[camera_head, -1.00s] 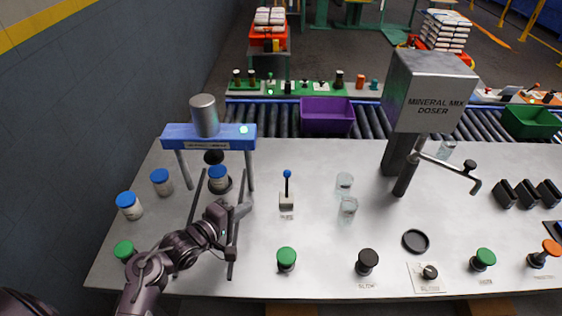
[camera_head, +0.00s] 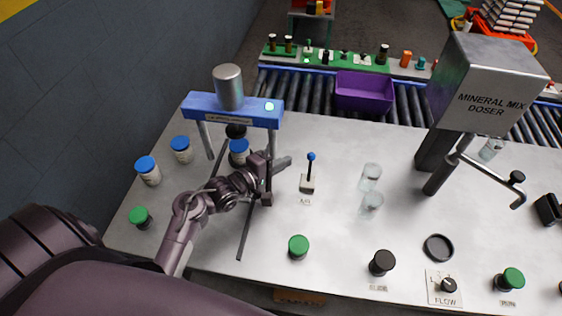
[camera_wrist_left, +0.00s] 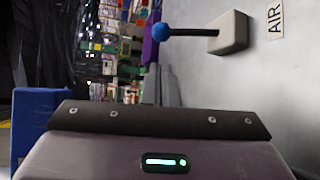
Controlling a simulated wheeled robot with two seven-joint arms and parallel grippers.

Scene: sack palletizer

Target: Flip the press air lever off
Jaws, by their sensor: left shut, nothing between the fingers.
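The press air lever (camera_head: 309,169) is a dark stem with a blue ball knob on a small pale base (camera_head: 307,186). It stands nearly upright on the white table, by an air label. It also shows in the left wrist view, with its blue knob (camera_wrist_left: 162,31), its base (camera_wrist_left: 230,33) and the AIR label (camera_wrist_left: 275,20). My left gripper (camera_head: 287,162) is shut and empty, just left of the lever. A small gap appears between its tip and the stem. The blue press (camera_head: 235,110) stands behind my arm, with a green light lit. My right gripper is not in view.
A blue-capped jar (camera_head: 239,152) sits under the press, partly hidden by my arm. More blue-capped jars (camera_head: 148,171) stand left. Clear glasses (camera_head: 371,178) stand right of the lever. The table around the lever is clear.

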